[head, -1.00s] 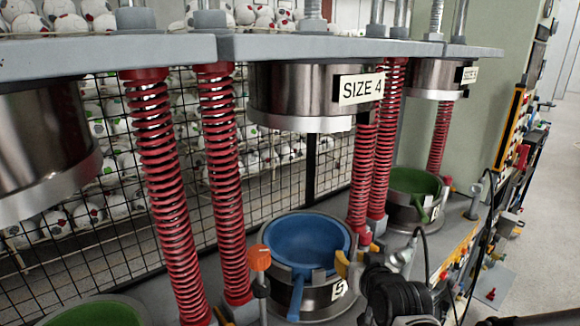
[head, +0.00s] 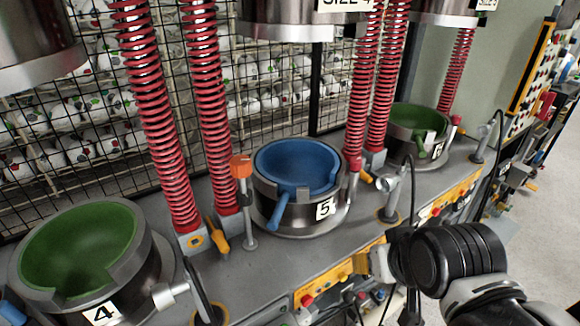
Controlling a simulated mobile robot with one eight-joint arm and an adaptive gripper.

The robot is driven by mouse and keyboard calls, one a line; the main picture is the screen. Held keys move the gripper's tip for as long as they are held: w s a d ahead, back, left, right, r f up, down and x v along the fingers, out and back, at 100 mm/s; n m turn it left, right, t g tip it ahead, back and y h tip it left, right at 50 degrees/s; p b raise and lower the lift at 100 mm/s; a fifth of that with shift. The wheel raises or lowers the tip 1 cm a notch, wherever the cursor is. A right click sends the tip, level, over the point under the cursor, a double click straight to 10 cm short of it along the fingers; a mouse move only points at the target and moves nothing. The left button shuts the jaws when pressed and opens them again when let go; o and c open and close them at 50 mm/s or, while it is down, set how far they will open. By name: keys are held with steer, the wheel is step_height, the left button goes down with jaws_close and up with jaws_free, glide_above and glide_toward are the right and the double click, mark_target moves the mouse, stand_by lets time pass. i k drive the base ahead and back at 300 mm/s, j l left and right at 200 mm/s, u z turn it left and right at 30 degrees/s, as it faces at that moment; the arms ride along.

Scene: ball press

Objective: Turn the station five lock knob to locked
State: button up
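Station five is the blue-lined bowl (head: 300,163) in a metal ring with a "5" label, in the middle of the head view. In front of it, on the table's front edge, is its yellow control panel (head: 318,291) with a red button and small knobs. I cannot tell which is the lock knob or how it is set; my arm hides part of the panel.
An orange-topped post (head: 242,168) stands left of the blue bowl. A green bowl labelled 4 (head: 100,250) is at left; another green bowl (head: 412,120) is behind right. Red springs (head: 158,120) rise behind. A silver post with a cable (head: 391,200) stands near my arm. Floor is open at right.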

mark_target(355, 163)
steer(key=l+u, duration=0.25)
steer(key=l, duration=0.25)
steer(key=i+l+u, duration=0.1)
steer(key=l+u, duration=0.15)
steer(key=l, duration=0.25)
steer(key=l+u, duration=0.3)
steer(key=l, duration=0.2)
steer(key=k+l+u, duration=0.1)
steer(key=l+u, duration=0.15)
steer(key=l, duration=0.25)
steer(key=k+l+u, duration=0.1)
steer(key=l+u, duration=0.15)
steer(key=l, duration=0.25)
steer(key=k+l+u, duration=0.25)
steer(key=l, duration=0.2)
steer(key=i+l+u, duration=0.15)
steer(key=l+u, duration=0.15)
steer(key=l, duration=0.2)
steer(key=i+l+u, duration=0.1)
steer(key=l+u, duration=0.2)
steer(key=l, duration=0.25)
steer(key=l+u, duration=0.3)
steer(key=l, duration=0.25)
steer(key=i, duration=0.05)
